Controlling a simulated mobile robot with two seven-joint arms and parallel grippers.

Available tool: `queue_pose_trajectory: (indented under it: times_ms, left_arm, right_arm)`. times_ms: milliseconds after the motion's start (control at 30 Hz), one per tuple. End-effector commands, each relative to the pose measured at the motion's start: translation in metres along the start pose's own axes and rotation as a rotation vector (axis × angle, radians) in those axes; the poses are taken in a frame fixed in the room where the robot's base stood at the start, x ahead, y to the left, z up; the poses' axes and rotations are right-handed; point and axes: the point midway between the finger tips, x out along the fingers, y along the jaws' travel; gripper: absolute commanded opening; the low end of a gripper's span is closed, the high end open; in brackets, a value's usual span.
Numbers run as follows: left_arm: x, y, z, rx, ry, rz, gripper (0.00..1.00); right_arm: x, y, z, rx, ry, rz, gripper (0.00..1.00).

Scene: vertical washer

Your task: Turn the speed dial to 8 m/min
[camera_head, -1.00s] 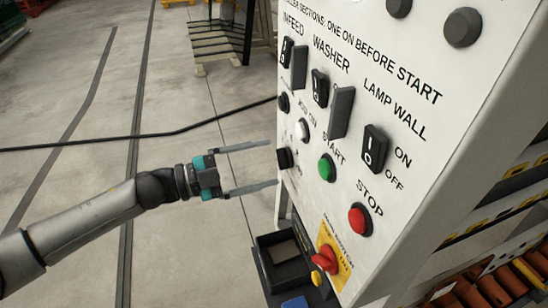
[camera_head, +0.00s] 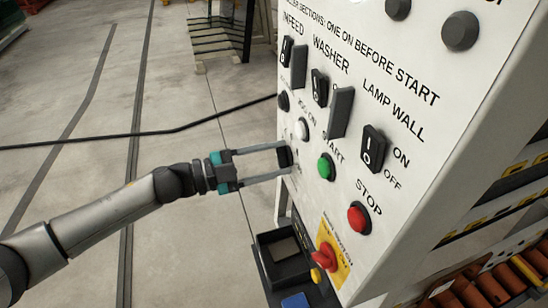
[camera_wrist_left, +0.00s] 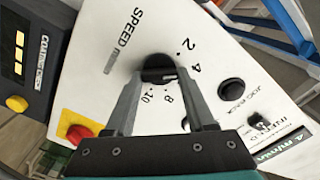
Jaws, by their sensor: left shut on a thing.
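The black speed dial (camera_wrist_left: 157,65) sits on the white panel under the word SPEED in the left wrist view. The numbers 2, 4, 8 and 10 show around it; my right-hand finger in that view covers part of the scale. A pale mark shows on the dial, but its exact reading cannot be told. In the head view the dial (camera_head: 284,157) is at the panel's left edge. My left gripper (camera_head: 286,159) is shut on the dial, one finger on each side. It also shows in the left wrist view (camera_wrist_left: 160,76). My right gripper is not in view.
Near the dial are a white button (camera_head: 303,128), a green START button (camera_head: 326,167) and a red STOP button (camera_head: 359,218). A red switch (camera_head: 328,258) and a black box (camera_head: 280,250) are below. A black cable (camera_head: 130,136) crosses the open floor at left.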

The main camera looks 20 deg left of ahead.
Motion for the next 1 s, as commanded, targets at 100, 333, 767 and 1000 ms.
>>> queue_pose_trajectory:
  times_ms: [100,333,767,1000]
  left_arm:
    - [-0.0002,0.0001,0.0000,0.000,0.000,0.000,0.32]
    - [-0.0003,0.0001,0.0000,0.000,0.000,0.000,0.06]
    - [-0.0002,0.0009,0.0003,0.064,0.000,0.001,0.00]
    - [-0.0003,0.0018,0.0011,0.228,0.000,0.000,0.00]
  right_arm:
    - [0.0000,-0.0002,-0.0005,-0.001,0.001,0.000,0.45]
    - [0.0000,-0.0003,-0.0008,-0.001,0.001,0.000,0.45]
    - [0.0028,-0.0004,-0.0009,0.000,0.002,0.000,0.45]
    - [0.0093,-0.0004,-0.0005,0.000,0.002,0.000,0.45]
